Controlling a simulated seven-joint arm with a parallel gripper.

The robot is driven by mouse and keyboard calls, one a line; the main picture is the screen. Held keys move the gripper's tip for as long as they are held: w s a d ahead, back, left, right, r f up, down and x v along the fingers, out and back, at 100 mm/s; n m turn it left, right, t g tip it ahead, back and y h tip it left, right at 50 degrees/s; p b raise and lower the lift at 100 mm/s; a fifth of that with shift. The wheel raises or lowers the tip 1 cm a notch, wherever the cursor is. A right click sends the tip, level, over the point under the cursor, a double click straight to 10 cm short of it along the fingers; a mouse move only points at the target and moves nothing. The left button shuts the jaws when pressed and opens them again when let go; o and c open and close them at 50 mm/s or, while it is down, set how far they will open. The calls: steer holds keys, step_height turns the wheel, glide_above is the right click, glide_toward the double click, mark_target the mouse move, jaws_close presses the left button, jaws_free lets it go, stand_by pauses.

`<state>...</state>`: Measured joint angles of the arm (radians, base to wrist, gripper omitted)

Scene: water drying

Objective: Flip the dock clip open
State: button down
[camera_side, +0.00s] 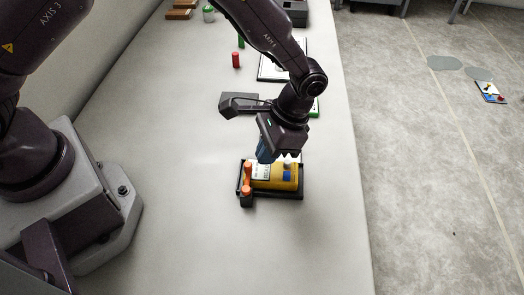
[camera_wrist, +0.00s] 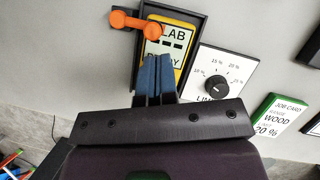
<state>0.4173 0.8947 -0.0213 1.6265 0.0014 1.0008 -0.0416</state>
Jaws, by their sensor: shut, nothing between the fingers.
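The dock is a black tray (camera_side: 290,195) on the bench, holding a yellow device (camera_side: 277,180) with a white label. It also shows in the wrist view as the dock (camera_wrist: 194,22) with the yellow device (camera_wrist: 184,27). The dock clip, an orange bar (camera_side: 248,177) with round ends, sits at the tray's left side. In the wrist view the clip (camera_wrist: 135,21) runs from outside the dock across its edge, one end over the label. My gripper (camera_side: 264,157) is shut and empty, blue fingers (camera_wrist: 156,60) together above the device, beside the clip. The fingers hide part of the label.
A dial panel (camera_wrist: 223,75) and a green-and-white job card (camera_wrist: 279,119) lie beside the dock in the wrist view. A red cylinder (camera_side: 236,60) and a dark grey block (camera_side: 231,98) stand farther back. The bench (camera_side: 200,240) is clear in front of the dock.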

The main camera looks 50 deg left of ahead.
steer(key=shift+s+a, duration=0.25)
steer(key=shift+s, duration=0.25)
